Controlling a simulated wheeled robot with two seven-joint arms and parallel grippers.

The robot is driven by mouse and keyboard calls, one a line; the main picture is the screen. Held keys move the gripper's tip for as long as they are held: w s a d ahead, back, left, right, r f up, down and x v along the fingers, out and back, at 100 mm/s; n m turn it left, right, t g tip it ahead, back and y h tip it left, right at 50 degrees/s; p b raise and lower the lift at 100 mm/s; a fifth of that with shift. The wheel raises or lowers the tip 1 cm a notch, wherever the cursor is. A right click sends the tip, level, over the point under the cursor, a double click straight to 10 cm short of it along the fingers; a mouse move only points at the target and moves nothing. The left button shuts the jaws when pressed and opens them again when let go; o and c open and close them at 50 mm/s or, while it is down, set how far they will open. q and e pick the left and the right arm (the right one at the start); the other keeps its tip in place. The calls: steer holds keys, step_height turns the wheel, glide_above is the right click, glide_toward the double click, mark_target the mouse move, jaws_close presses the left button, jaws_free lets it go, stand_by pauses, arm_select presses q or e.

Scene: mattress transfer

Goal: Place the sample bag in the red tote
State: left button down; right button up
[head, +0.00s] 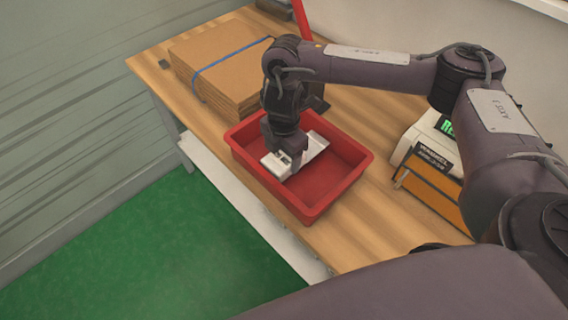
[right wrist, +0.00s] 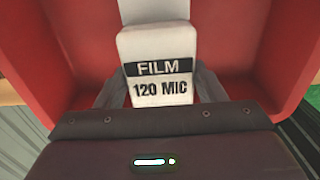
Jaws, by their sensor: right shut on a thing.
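The red tote (head: 340,184) stands on the wooden table, open side up. My right gripper (head: 293,167) points down into it and is shut on the white sample bag (head: 314,146). In the right wrist view the bag (right wrist: 160,50) lies between the two grey fingers and carries a black-and-white label reading "FILM 120 MIC". The bag is within the tote's walls; I cannot tell whether it touches the floor of the tote. The fingers hide part of the bag. My left gripper is not in view.
A stack of brown cardboard (head: 213,62) with a blue strap lies behind the tote. A white device with a green display (head: 447,127) and an orange box (head: 431,183) stand to the right. Bare table (head: 385,225) lies in front of the orange box.

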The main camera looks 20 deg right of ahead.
step_height(320, 180, down, 3)
steer(key=shift+s+r+b, duration=0.1)
steer(key=shift+b, duration=0.25)
steer(key=shift+f, duration=0.25)
steer(key=shift+f, duration=0.1)
steer(key=o, duration=1.1)
steer(key=shift+o, duration=0.2)
step_height(320, 180, up, 11)
steer(key=shift+f+p, duration=0.1)
steer(key=shift+p, duration=1.1)
steer(key=shift+r, duration=0.75)
